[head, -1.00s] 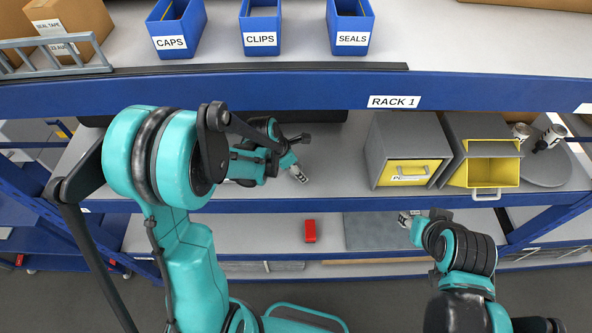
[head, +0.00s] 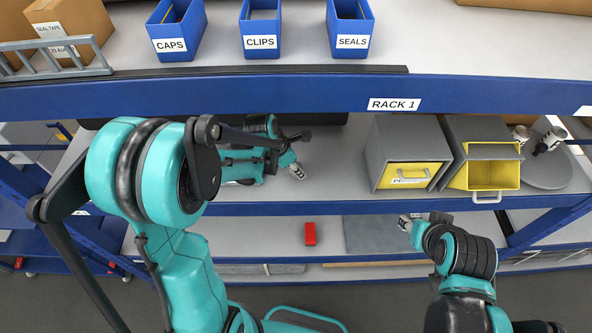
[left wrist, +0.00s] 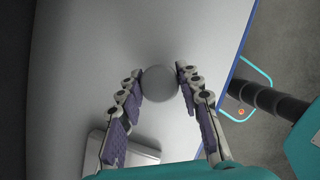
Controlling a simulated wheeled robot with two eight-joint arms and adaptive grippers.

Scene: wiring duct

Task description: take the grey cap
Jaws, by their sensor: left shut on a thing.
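The grey cap (left wrist: 159,84) is a round grey disc in the left wrist view, between the fingertips of my left gripper (left wrist: 159,74). The gripper is shut on it, with a finger on each side, over the pale shelf surface. In the head view my left gripper (head: 297,172) is at the middle shelf, left of the grey and yellow bins; the cap cannot be made out there. My right gripper (head: 404,221) is in front of the lower shelf, near a grey mat; its fingers are too small to read.
A closed grey bin with a yellow drawer (head: 410,174) and an open yellow one (head: 490,173) stand to the right, beside a grey plate (head: 545,170). A red block (head: 310,233) lies on the lower shelf. In the wrist view a light grey flat object (left wrist: 140,154) lies behind the left finger.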

